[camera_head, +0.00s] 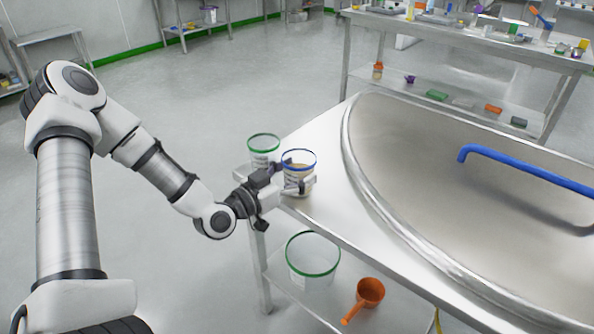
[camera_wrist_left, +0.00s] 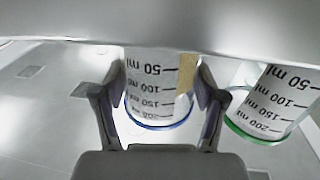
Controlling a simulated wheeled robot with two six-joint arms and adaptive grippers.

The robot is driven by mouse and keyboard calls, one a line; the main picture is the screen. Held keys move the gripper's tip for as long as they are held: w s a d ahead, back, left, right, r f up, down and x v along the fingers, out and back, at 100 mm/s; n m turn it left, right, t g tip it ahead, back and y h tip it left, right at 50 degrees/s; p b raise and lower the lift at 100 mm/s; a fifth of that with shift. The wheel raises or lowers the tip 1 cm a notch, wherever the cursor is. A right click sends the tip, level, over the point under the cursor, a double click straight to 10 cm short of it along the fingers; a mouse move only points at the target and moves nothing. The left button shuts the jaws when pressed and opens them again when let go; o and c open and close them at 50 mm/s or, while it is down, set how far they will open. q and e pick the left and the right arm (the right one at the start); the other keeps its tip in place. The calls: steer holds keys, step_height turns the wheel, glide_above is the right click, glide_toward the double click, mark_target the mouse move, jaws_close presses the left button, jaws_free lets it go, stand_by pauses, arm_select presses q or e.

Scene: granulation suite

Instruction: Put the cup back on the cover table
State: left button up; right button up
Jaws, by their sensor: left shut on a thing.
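My right gripper is not in view.
A large steel cover (camera_head: 420,135) with a blue handle (camera_head: 525,170) fills most of the table. A green-rimmed clear container (camera_head: 313,262) and an orange scoop (camera_head: 370,292) lie on the lower shelf. Another cluttered steel table (camera_head: 460,38) stands behind. A bare strip of tabletop runs beside the cover.

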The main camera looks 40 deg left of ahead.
arm_select(q)
steer(key=o, duration=1.3)
steer(key=shift+w+f, duration=0.1)
steer(key=shift+f, duration=0.05)
steer(key=shift+o, duration=0.8)
steer(key=shift+w, duration=0.1)
